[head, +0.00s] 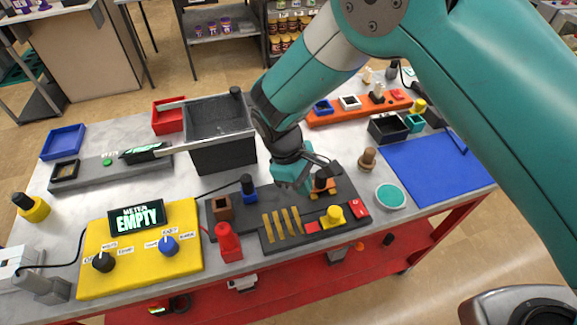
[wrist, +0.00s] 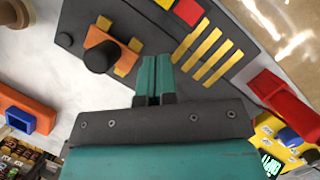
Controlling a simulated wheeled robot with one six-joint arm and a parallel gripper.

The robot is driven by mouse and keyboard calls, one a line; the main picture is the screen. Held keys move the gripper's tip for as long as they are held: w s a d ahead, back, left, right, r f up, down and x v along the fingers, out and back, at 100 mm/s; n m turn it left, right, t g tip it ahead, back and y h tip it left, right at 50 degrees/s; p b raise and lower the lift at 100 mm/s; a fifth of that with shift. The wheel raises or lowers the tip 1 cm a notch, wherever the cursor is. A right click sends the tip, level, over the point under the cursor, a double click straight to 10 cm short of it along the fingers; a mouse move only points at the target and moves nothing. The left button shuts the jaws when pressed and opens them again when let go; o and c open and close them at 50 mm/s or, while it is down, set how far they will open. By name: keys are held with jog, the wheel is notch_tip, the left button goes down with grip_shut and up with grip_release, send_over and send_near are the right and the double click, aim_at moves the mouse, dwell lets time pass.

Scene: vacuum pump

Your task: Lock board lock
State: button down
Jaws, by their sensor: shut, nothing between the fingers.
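The dark board (head: 250,222) lies at the front middle of the table. An orange piece with a black knob (head: 322,185), which looks like the board lock, sits at its back right corner. In the wrist view the orange lock piece (wrist: 98,50) lies left of my fingers, with yellow parts at its ends. My gripper (head: 293,184) is over the board, just left of the lock and apart from it. Its teal fingers (wrist: 153,75) are together and empty. The head view does not clearly show how high the fingertips are.
Several yellow bars (head: 282,222), a yellow knob (head: 333,217) and a red switch (head: 359,208) are on the board. A red clamp-like part (head: 228,242) and blue post (head: 248,188) stand left. A brown knob (head: 368,159) and round teal-topped dish (head: 390,196) stand right.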

jog(key=b+v, duration=0.2)
jog(key=v, duration=0.6)
jog(key=shift+s+d, duration=0.1)
jog(key=shift+d, duration=0.05)
jog(key=s+d+r+m+y+b, duration=0.2)
jog(key=s+d+r+m+y, duration=0.3)
jog(key=d+r, duration=0.6)
jog(key=s+d+r+t+y, duration=0.1)
jog(key=s+d, duration=0.1)
jog(key=s, duration=0.4)
jog(key=s+d+r+y+b, duration=0.1)
jog(key=s+d+y, duration=0.1)
jog(key=s, duration=0.5)
jog(key=shift+d+r+m+t, duration=0.2)
jog(key=shift+d+m+t, duration=0.15)
jog(key=shift+m+t, duration=0.05)
